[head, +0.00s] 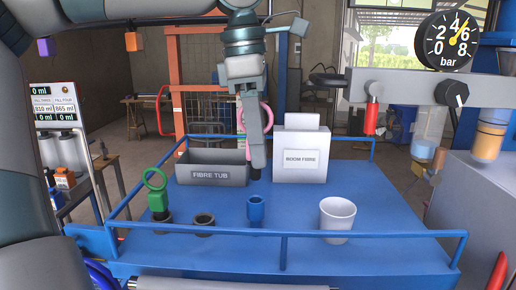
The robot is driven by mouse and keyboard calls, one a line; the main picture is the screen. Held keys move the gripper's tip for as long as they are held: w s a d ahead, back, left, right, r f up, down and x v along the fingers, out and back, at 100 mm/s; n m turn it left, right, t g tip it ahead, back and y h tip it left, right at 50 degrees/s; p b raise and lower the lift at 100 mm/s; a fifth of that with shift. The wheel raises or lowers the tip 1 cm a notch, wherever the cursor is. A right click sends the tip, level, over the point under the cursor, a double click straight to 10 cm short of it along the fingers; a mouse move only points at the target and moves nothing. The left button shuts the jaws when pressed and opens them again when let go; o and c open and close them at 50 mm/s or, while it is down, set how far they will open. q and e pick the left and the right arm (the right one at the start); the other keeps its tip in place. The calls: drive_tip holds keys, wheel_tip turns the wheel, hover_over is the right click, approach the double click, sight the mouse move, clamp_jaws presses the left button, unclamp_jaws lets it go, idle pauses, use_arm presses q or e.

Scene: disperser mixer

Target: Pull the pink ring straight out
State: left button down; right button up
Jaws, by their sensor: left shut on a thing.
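The pink ring (268,115) is in the middle of the head view, above the blue table. It shows on both sides of my left gripper (257,165), which points down and hides part of it. My left gripper is shut on the pink ring. Whatever is below the ring is mostly hidden behind the fingers; a small dark piece shows under the fingertips. My right gripper is not in view.
A grey fibre tub (211,176) and a white fibre box (303,160) flank the gripper. In front stand a green ring-topped plug (157,200), a dark socket (204,222), a blue socket (256,208) and a white cup (337,218). A blue rail (390,234) edges the table.

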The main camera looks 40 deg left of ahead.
use_arm(q)
drive_tip(key=shift+r, duration=1.5)
